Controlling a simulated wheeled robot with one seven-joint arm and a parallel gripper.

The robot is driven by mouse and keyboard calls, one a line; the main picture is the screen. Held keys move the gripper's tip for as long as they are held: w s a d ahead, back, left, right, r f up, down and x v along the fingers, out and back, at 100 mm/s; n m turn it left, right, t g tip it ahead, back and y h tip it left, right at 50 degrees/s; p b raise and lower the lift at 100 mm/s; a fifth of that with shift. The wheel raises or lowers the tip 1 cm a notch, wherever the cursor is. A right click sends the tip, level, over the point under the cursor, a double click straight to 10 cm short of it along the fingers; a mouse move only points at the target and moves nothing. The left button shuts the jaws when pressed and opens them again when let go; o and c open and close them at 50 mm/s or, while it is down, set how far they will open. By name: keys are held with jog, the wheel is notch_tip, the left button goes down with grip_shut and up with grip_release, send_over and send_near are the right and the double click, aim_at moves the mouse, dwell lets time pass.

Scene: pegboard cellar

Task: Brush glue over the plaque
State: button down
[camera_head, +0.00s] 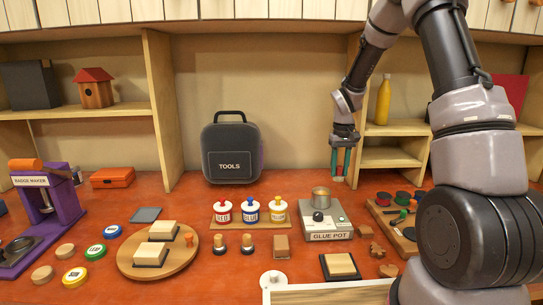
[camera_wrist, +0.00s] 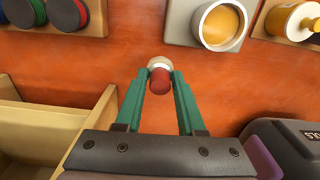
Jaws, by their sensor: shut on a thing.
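My gripper (camera_head: 341,160) has teal fingers and hangs above and behind the right part of the glue pot. In the wrist view my gripper (camera_wrist: 160,76) is shut on a brush (camera_wrist: 160,82), seen end-on as a red handle with a pale part beyond it. In the head view the fingers mostly hide the brush; a pale end shows below them. The glue pot (camera_head: 321,197) stands on a labelled grey base; amber glue fills the pot (camera_wrist: 221,24) in the wrist view. A pale-topped block on a dark base (camera_head: 340,266), likely the plaque, lies at the front.
Similar blocks lie on a round wooden board (camera_head: 187,257) at left. Several bottles (camera_head: 250,211) stand in a holder left of the pot. A dark toolbox (camera_head: 231,150) stands behind. A tray of discs (camera_head: 395,222) is at right. Shelves (camera_head: 390,158) stand close behind my gripper.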

jog(key=shift+w+d+f, duration=0.45)
jog(key=shift+w+d, duration=0.05)
jog(key=shift+d, duration=0.2)
jog(key=s+a+r, duration=0.5)
jog(key=s+a, duration=0.2)
jog(key=a, duration=0.2)
jog(key=shift+s+d+f, duration=0.1)
jog(key=shift+f, duration=1.35)
jog(key=shift+s+d+f, duration=0.1)
jog(key=shift+f, duration=1.35)
jog(key=shift+f, duration=0.55)
dwell(1.3)
notch_tip(320, 180, up, 7)
dwell(0.8)
dwell(0.4)
